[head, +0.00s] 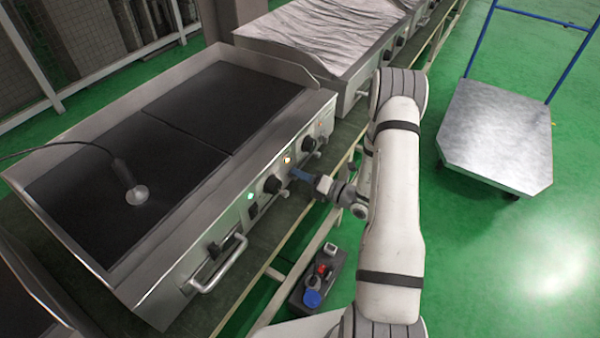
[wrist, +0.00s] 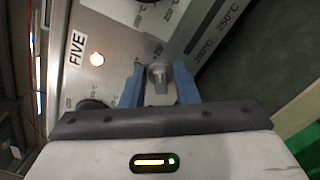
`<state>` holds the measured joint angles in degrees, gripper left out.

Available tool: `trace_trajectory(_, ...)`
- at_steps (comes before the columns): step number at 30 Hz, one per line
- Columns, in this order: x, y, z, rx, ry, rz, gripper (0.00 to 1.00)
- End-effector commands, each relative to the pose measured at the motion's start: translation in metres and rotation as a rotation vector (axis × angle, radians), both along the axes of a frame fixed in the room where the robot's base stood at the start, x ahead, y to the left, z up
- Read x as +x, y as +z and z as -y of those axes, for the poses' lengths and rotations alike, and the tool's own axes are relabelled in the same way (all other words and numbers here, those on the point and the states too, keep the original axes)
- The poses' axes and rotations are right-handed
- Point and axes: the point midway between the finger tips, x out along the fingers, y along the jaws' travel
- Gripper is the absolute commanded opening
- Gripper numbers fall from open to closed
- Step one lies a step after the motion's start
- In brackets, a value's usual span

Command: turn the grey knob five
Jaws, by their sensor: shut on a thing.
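In the wrist view, my gripper (wrist: 160,85) has its two blue fingers on either side of a grey knob (wrist: 158,76) on the steel front panel, and it is shut on it. A label reading FIVE (wrist: 77,50) and a lit orange-white lamp (wrist: 97,58) are on the panel to the left of the knob. Temperature markings surround the knob. In the head view, my gripper (head: 303,177) reaches the front panel from the right, beside a black knob (head: 273,184). The grey knob itself cannot be made out there.
A front handle (head: 218,268) sticks out at lower left. A second black knob (head: 308,144) is farther along. A trolley (head: 497,130) stands at right on open green floor.

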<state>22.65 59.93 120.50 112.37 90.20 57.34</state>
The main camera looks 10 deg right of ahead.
Motion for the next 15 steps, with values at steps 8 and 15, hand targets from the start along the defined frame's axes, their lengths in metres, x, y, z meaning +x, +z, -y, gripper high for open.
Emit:
trace_trajectory(8, -0.0005, -0.0014, 0.0009, 0.037, -0.002, -0.04, 0.04)
trace_trajectory(15, -0.0004, -0.0018, 0.001, 0.04, -0.002, -0.042, 0.04)
